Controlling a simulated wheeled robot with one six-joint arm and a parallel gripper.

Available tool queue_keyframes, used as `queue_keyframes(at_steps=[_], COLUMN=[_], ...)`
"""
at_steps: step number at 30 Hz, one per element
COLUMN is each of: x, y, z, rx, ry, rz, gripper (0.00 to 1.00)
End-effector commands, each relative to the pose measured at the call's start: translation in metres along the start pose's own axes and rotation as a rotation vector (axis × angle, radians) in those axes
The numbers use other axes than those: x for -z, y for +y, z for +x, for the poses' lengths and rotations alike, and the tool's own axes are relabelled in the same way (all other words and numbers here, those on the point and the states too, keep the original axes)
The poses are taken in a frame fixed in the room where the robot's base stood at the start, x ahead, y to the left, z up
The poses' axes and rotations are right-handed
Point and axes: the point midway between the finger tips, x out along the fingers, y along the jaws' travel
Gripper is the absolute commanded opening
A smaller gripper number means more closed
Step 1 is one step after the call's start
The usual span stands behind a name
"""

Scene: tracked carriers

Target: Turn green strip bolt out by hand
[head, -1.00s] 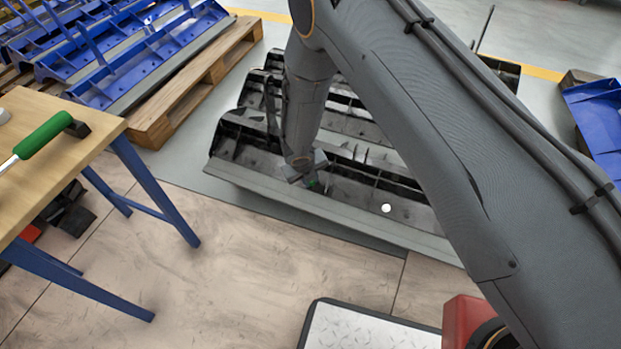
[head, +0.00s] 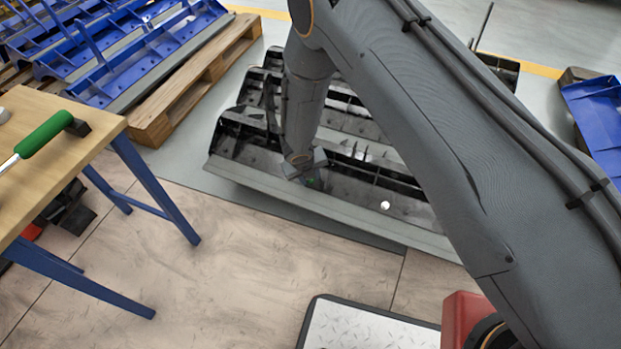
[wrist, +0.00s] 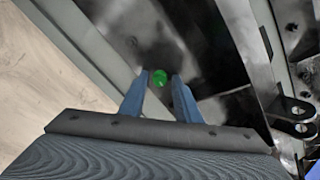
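The bolt's shank is hidden.
A white round piece (head: 385,205) sits on the carrier to the right. A wooden bench (head: 60,165) with a green-handled tool (head: 43,135) stands at the left. Blue carriers (head: 150,50) lie on a pallet (head: 200,80) behind.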

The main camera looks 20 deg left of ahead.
Motion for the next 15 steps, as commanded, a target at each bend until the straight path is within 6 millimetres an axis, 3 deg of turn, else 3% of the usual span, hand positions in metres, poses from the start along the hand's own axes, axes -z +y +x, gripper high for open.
queue_keyframes(at_steps=[9,15], x=[-0.0002,-0.0002], y=[0.0001,0.0001], z=[0.0001,-0.0001], rx=[0.000,0.000], ry=[0.000,0.000], rz=[0.512,0.644], gripper=[0.30,0.30])
